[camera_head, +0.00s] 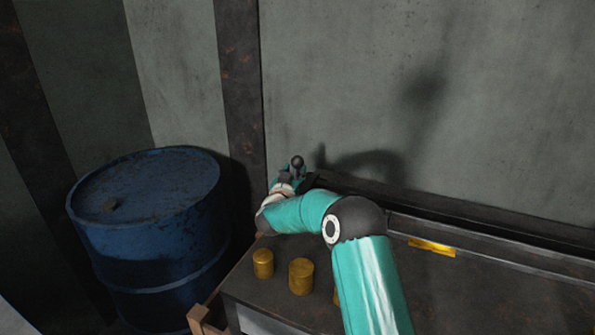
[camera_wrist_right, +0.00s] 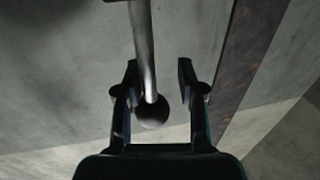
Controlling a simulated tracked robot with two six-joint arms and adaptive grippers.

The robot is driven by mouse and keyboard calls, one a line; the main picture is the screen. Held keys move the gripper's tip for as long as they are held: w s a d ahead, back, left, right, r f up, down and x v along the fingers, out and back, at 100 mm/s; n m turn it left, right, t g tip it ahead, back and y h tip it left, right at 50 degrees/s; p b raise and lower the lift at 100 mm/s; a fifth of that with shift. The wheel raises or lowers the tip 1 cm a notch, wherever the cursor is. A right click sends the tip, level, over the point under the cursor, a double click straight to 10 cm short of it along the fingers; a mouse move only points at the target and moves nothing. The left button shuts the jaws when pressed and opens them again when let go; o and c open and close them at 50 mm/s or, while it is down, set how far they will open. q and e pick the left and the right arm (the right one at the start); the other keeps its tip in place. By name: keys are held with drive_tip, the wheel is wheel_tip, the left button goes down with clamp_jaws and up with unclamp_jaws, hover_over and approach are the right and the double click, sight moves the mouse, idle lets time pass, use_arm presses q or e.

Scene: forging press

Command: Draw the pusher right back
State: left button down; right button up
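A grey rod with a dark ball knob (camera_wrist_right: 152,112) shows in the right wrist view; it looks like the pusher's handle. In the head view the dark knob (camera_head: 297,161) shows at the far left end of the bench. My right gripper (camera_wrist_right: 159,78) is open, with the rod and knob between its fingers. The rod lies nearer the left finger, and a clear gap shows at the right finger. In the head view my right gripper (camera_head: 287,181) is small and partly hidden by its own wrist. The pusher's body cannot be made out. My left gripper is out of view.
Gold cylinders (camera_head: 301,276) stand on the dark bench (camera_head: 480,295), one partly behind my right arm. A yellow piece (camera_head: 432,247) lies along the rail (camera_head: 500,250) at the back. A blue drum (camera_head: 150,225) stands left of the bench. A wall is close behind.

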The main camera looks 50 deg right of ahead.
drive_tip(key=shift+a, duration=0.15)
drive_tip(key=v, duration=1.2)
